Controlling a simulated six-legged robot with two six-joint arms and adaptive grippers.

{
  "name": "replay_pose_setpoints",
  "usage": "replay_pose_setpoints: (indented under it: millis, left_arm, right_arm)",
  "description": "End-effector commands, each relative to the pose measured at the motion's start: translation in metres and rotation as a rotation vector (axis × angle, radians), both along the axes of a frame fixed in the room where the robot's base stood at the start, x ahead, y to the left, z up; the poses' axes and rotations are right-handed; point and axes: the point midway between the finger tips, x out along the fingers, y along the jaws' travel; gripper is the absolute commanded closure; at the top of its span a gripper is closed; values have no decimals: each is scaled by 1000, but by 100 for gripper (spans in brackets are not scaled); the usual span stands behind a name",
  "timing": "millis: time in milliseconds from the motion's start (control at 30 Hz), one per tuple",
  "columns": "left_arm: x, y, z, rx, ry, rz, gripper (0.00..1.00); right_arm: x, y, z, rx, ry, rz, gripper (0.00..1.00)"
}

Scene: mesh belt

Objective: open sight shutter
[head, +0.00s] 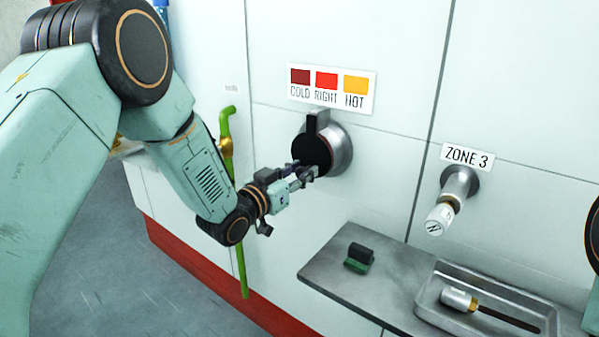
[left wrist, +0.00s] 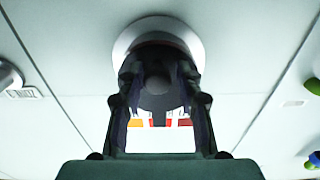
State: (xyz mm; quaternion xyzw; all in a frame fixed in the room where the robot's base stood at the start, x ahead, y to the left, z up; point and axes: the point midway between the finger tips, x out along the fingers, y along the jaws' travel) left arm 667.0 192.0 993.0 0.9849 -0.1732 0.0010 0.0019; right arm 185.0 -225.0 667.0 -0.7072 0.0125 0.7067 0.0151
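The sight shutter is a black round cover (head: 311,153) with an upright tab on a metal ring (head: 341,150) in the white wall. It covers the port. My left gripper (head: 306,173) is in front of the cover's lower part, below the tab. In the left wrist view the picture is upside down; the gripper's two fingers (left wrist: 159,75) stand apart, with the dark cover (left wrist: 157,55) behind and between them. I see nothing held, and cannot tell whether the fingertips touch the cover. My right gripper is out of view.
A COLD/RIGHT/HOT colour label (head: 331,88) is above the port. A green pipe (head: 240,255) runs down left of it. A ZONE 3 fitting (head: 455,195) sticks out at right. Below are a grey shelf (head: 335,284), a black-and-green block (head: 359,257) and a metal tray (head: 545,313).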

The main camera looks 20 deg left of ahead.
Motion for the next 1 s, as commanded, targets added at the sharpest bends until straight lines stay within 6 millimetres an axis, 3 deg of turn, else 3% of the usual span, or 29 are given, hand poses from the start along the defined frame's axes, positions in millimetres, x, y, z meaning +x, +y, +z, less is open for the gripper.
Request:
replay_pose_setpoints:
  millis: [367, 1000]
  left_arm:
    - [0, -1, 0, 1, 1, -2, 100]
    - [0, 3, -1, 25, -8, 0, 100]
  right_arm:
    - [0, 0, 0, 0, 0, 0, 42]
    - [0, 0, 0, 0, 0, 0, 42]
